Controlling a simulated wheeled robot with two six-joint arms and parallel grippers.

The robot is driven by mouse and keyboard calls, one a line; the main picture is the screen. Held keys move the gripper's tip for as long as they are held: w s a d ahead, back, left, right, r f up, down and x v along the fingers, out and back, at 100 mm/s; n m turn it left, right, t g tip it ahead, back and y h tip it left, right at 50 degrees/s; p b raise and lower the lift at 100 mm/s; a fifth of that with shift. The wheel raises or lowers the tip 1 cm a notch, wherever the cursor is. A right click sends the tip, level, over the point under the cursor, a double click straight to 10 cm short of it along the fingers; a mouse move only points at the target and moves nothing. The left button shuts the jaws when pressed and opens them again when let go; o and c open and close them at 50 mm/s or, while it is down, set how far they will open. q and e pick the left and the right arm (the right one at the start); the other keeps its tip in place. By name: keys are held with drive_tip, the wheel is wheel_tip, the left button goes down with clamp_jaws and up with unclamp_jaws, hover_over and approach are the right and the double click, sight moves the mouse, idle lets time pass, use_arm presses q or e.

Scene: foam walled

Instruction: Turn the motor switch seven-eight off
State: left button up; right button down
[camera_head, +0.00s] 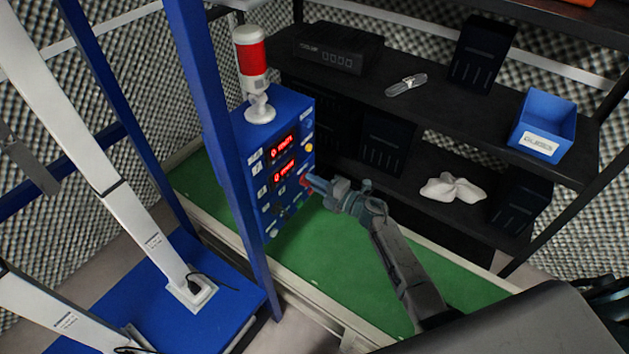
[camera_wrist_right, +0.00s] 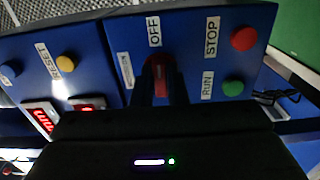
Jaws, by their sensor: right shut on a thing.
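The blue control box (camera_head: 294,108) stands on the green surface, with two red lit displays, buttons and knobs on its front. My right gripper (camera_head: 308,183) reaches its front from the right. In the right wrist view the red switch knob (camera_wrist_right: 161,76) sits between the fingers of my right gripper (camera_wrist_right: 163,88), which is shut on it. The white OFF label (camera_wrist_right: 153,31) is just above the knob in that view, and the knob's long side runs roughly toward it. The gripper hides the lower part of the knob. My left gripper is not in view.
In the wrist view, a red button (camera_wrist_right: 243,38) by STOP and a green button (camera_wrist_right: 233,87) by RUN are close on the right; a yellow button (camera_wrist_right: 66,63) by RESET is left. A red-white signal lamp (camera_head: 250,58) tops the box. A blue post (camera_head: 222,140) stands in front.

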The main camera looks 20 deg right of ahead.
idle(0.3)
drive_tip(key=c, duration=1.4)
unclamp_jaws()
drive_tip(key=shift+c, duration=0.2)
drive_tip(key=b+v, duration=0.3)
drive_tip(key=v, duration=0.8)
drive_tip(key=shift+f, duration=0.15)
